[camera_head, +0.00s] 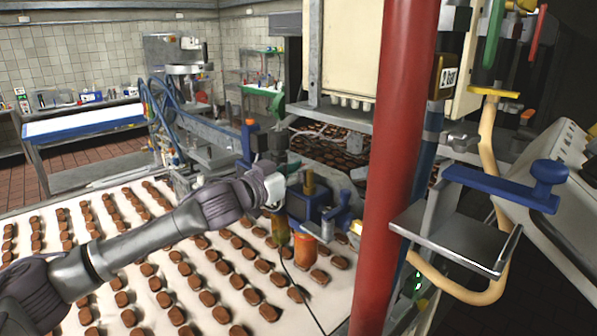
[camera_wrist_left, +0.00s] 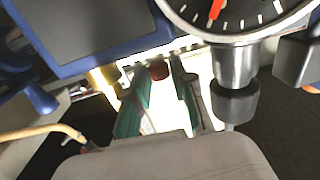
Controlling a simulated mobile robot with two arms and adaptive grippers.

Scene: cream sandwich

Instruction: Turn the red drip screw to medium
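My left gripper (camera_head: 288,180) reaches in from the left to the dark blue machine part (camera_head: 322,204) beside the red post. In the left wrist view its two green fingers (camera_wrist_left: 160,88) stand apart with a gap between them. A small dark red round thing (camera_wrist_left: 158,70) shows between the fingertips; it may be the red drip screw, but I cannot tell whether the fingers touch it. In the head view I cannot make out the screw for certain. A round gauge (camera_wrist_left: 238,14) with a red needle is close above the fingers. My right gripper is not in view.
A thick red post (camera_head: 392,170) stands right of the machine part. An orange cylinder (camera_head: 305,251) hangs below it, over a white conveyor (camera_head: 45,280) with rows of brown biscuits. A blue-handled metal bracket (camera_head: 460,238) juts out at right. A blue panel (camera_wrist_left: 90,30) is near the wrist.

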